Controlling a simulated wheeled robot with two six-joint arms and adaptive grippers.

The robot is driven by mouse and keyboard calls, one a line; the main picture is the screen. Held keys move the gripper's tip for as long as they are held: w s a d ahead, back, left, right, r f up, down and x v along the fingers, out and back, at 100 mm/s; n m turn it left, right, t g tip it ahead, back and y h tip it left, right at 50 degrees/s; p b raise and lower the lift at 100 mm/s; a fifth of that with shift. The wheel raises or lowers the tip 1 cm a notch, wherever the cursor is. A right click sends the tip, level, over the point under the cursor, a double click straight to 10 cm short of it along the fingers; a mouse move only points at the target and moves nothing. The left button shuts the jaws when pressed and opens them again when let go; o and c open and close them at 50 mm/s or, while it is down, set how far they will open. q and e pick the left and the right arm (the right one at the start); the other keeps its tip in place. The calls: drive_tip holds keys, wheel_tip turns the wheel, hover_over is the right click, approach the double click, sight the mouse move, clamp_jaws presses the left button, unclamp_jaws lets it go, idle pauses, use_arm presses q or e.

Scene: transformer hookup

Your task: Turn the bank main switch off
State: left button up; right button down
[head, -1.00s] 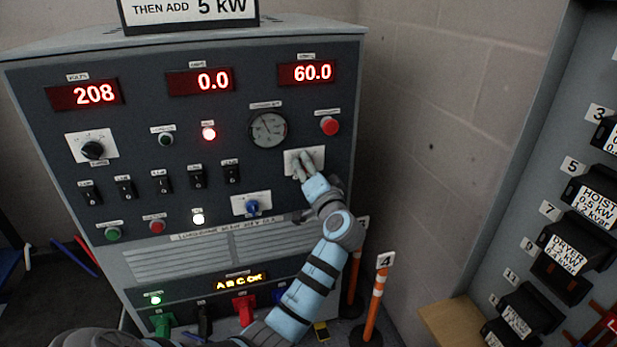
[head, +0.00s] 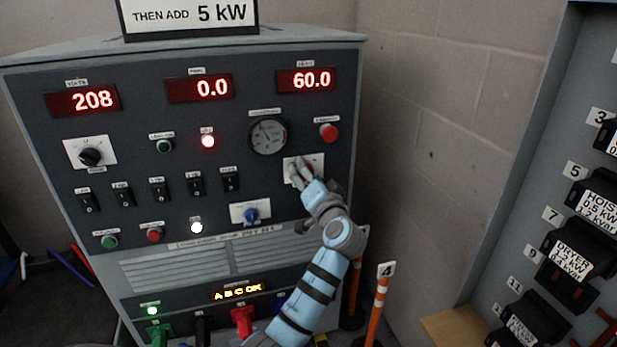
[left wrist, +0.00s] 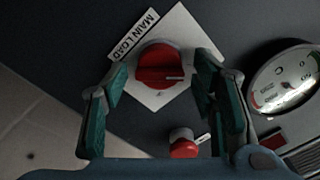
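The bank main switch is a red rotary knob (left wrist: 160,65) on a white square plate (left wrist: 185,22), with a "MAIN LOAD" label (left wrist: 132,36) beside it. In the head view its plate (head: 318,163) is on the right of the load bank panel, below the red emergency button (head: 328,132), and the knob is mostly hidden. My left gripper (head: 300,176) is at this plate. In the left wrist view its two fingers (left wrist: 160,78) are open on either side of the knob, with gaps visible. My right gripper is in neither view.
A blue-handled switch (head: 250,214) is left of my left arm. A round gauge (head: 268,136) and several black rocker switches (head: 159,190) are on the panel. Orange posts (head: 380,300) stand at the right corner. A rack with black breakers (head: 573,262) is at far right.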

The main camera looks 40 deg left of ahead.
use_arm(q)
drive_tip(key=shift+f, duration=0.1)
drive_tip(key=v, duration=0.7)
drive_tip(key=shift+d, duration=0.25)
drive_tip(key=shift+s, duration=0.15)
